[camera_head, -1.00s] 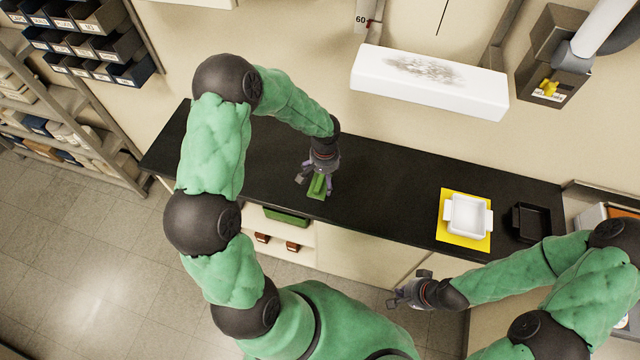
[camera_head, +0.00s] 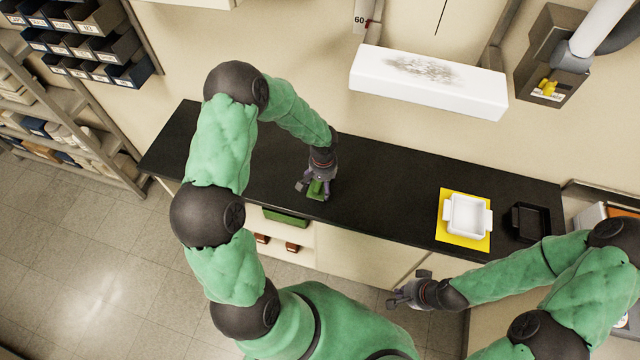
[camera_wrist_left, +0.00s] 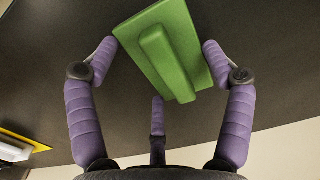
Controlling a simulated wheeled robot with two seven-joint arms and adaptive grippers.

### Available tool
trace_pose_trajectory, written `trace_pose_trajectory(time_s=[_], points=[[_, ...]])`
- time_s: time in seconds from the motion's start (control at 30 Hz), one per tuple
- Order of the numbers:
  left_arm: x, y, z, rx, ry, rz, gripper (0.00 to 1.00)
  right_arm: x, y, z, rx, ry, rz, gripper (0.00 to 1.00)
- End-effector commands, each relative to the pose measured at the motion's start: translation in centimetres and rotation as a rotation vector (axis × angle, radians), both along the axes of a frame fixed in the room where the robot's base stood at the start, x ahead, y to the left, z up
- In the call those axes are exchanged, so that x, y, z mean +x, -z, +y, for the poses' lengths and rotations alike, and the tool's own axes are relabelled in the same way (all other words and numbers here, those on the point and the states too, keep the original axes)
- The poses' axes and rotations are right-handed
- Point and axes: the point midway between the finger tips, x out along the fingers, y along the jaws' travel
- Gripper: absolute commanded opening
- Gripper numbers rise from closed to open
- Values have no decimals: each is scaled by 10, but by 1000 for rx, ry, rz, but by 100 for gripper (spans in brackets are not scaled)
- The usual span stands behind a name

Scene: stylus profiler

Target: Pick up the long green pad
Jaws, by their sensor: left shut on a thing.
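The long green pad (camera_head: 316,191) is at the front of the black bench top, left of the bench's middle. In the left wrist view the pad (camera_wrist_left: 182,38) is a flat green plate with a raised green bar along it. It lies slantwise between the purple fingers. My left gripper (camera_head: 316,186) is shut on the pad, with a finger at each side edge and a third finger near its lower end. Whether the pad touches the bench is hard to tell. My right gripper (camera_head: 404,290) is open and empty, in front of the bench.
A white tray (camera_head: 467,215) on a yellow mat (camera_head: 451,235) and a black tray (camera_head: 530,222) stand at the bench's right. A green bin (camera_head: 286,217) sits under the bench front. A white box-shaped unit (camera_head: 430,83) hangs on the wall behind. The bench between is clear.

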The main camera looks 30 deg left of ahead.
Motion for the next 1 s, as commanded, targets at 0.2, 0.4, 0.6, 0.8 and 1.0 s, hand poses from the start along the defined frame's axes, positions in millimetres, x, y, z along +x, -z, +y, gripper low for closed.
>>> trace_pose_trajectory(time_s=[0.2,0.4,0.6,0.8,1.0], points=[[0,-5,0,0,-1,0,49,0,0,0,0,0,0,0],[1,-29,1,1,-2,-5,49,0,0,0,0,0,0,0],[-20,-68,-21,1,4,-5,49,0,0,0,0,0,0,0],[-50,-100,-51,-1,6,-2,49,0,2,0,0,0,0,0],[-79,-117,-79,0,5,-1,49,0,4,0,0,0,0,0]])
